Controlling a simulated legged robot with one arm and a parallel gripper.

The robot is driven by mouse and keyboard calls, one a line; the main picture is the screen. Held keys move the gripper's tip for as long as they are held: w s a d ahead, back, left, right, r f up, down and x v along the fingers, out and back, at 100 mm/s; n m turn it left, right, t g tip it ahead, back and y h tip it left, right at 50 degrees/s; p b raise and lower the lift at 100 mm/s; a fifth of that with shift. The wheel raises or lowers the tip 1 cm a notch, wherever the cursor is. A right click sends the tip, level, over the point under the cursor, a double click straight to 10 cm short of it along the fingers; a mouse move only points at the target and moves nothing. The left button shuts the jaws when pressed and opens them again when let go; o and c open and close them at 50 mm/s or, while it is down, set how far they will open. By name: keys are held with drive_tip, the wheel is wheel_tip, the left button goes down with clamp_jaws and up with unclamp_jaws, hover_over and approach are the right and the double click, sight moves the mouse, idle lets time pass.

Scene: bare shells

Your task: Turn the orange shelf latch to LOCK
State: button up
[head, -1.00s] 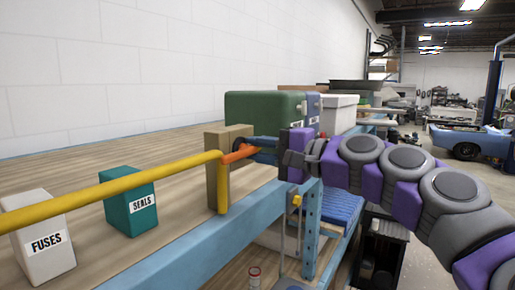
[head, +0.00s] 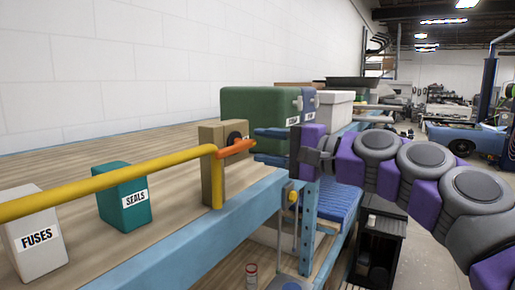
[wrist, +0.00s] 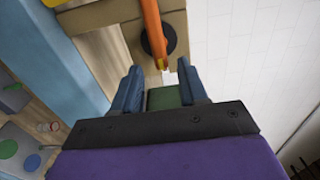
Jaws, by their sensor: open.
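The orange latch (head: 236,147) is a short bar, pointing roughly level to the right in the head view. It sits at the wooden block (head: 211,165) on the shelf, by the end of the yellow rail (head: 110,180). In the wrist view the latch (wrist: 153,28) crosses a dark round disc (wrist: 158,42) on the block. My gripper (head: 258,145) is just right of the latch's free end, its blue fingers apart. The wrist view shows empty space between the fingertips (wrist: 160,78), with the latch just beyond them. No LOCK mark is readable.
A white FUSES box (head: 36,235) and a teal SEALS box (head: 122,198) stand on the shelf behind the yellow rail. A green box (head: 255,108) and a white box (head: 335,108) stand behind my gripper. The blue shelf edge (head: 180,250) runs below.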

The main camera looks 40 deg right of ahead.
drive_tip(key=b+v, duration=0.2)
drive_tip(key=v, duration=1.2)
drive_tip(key=shift+s+d+b, duration=0.25)
drive_tip(key=shift+d+b, duration=0.05)
drive_tip(key=shift+a, duration=0.1)
